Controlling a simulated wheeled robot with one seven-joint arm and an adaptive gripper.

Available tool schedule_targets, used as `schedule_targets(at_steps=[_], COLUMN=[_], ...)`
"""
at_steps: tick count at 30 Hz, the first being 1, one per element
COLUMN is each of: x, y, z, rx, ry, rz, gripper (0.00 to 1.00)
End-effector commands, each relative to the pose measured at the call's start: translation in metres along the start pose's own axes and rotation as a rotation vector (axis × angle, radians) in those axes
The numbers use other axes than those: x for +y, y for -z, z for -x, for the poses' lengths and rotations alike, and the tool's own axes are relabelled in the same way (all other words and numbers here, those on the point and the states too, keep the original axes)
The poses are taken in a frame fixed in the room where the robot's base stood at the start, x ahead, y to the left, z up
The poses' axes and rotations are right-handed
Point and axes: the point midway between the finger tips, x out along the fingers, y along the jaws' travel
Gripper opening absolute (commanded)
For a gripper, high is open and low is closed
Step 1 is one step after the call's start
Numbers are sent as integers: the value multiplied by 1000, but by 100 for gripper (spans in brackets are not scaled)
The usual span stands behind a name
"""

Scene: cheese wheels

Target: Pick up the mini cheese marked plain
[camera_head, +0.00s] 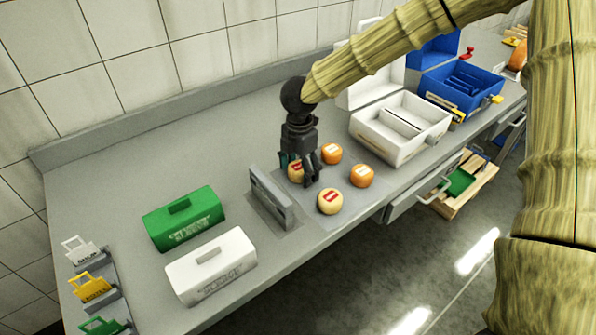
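Several small round mini cheeses sit on a grey mat (387,183) on the counter. A pale cheese with a red label (330,201) is at the front. An orange cheese with a white label (361,176) is at the right, and a second orange one (332,153) is at the back. A second pale cheese with a red label (294,172) is at the left, partly hidden by my gripper (308,176). The label words are too small to read. My gripper points down over the left pale cheese; I cannot tell whether its fingers touch it.
A grey upright stand (270,197) is close left of the cheeses. Green (183,218) and white (212,266) closed boxes stand farther left. An open white box (400,135) and a blue toolbox (460,88) are at the right. An open drawer (425,190) juts out in front.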

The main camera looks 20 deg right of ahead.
Motion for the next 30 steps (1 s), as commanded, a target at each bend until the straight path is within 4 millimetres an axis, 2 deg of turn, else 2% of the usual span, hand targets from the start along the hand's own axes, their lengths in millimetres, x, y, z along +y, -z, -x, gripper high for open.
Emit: schedule_targets(at_steps=[1, 6, 7, 17, 20, 30], x=[0, 0, 0, 0, 0, 1], y=[0, 0, 0, 0, -1, 0], z=[0, 0, 0, 5, 15, 73], rx=[0, 0, 0, 0, 0, 0], ry=[0, 0, 0, -1, -2, -2], rz=[0, 0, 0, -2, -2, -1], gripper=[58, 27, 26, 26, 26, 26])
